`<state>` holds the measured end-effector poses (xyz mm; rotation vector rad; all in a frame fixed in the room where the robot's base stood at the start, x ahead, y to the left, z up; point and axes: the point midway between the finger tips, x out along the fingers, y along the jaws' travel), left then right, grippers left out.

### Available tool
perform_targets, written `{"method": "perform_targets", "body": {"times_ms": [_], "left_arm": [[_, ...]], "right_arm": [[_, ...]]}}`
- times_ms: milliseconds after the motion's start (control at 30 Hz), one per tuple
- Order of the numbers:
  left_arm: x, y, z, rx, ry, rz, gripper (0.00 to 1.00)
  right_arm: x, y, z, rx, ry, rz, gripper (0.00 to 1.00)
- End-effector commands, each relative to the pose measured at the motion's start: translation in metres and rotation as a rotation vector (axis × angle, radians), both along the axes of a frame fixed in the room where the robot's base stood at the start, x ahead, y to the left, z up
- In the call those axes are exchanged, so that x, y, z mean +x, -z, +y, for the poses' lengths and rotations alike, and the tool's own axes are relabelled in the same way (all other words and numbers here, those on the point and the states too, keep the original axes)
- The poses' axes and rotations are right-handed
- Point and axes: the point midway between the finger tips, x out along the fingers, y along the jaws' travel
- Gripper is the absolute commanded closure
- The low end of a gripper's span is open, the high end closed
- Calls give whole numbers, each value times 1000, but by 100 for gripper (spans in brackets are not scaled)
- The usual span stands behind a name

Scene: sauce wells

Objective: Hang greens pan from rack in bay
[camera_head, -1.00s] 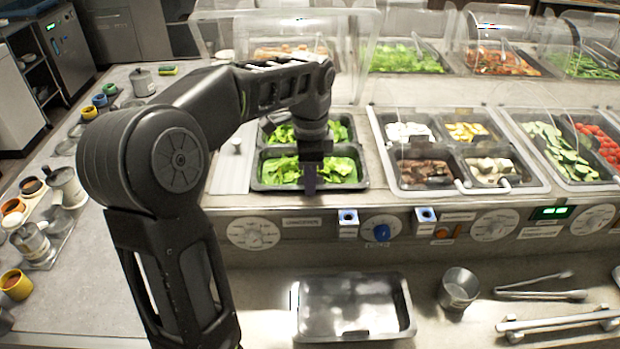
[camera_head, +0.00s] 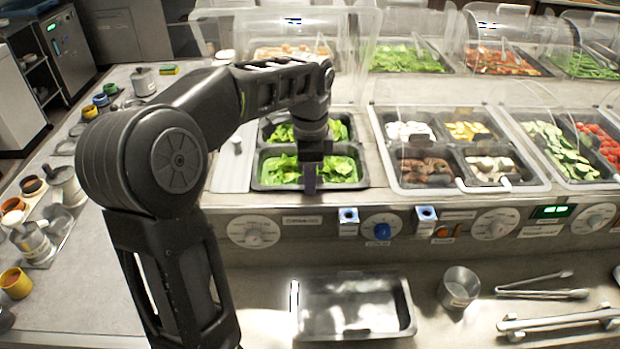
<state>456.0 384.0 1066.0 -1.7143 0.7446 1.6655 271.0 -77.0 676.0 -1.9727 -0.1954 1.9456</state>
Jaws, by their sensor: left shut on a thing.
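The greens pan (camera_head: 350,183) is a dark pan of leafy greens in the left bay of the counter. A second dark pan of greens (camera_head: 345,130) sits right behind it. My left gripper (camera_head: 309,184) comes down over the front pan and is shut at its near side, on what looks like its front wall. The fingertips and the exact grip are small and partly hidden. The pan looks level and in the bay; I cannot tell whether it is raised. I cannot make out the rack. My right gripper is not in view.
A white frame (camera_head: 546,187) holds pans of other foods to the right. Clear guards (camera_head: 490,45) stand behind. An empty metal tray (camera_head: 410,318), a metal cup (camera_head: 459,287) and tongs (camera_head: 540,293) lie on the lower front shelf. Jars and pots stand at left.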

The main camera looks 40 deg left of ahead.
Motion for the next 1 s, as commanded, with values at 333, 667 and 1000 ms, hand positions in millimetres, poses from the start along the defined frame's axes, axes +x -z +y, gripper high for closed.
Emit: {"method": "perform_targets", "body": {"times_ms": [333, 667, 1000], "left_arm": [[-5, 10, -1, -6, -1, 24, 60], [-6, 11, -2, -8, -3, 29, 60], [-4, -23, -2, -3, -2, 12, 60]], "right_arm": [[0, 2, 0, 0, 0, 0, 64], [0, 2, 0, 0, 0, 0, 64], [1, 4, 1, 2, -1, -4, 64]]}}
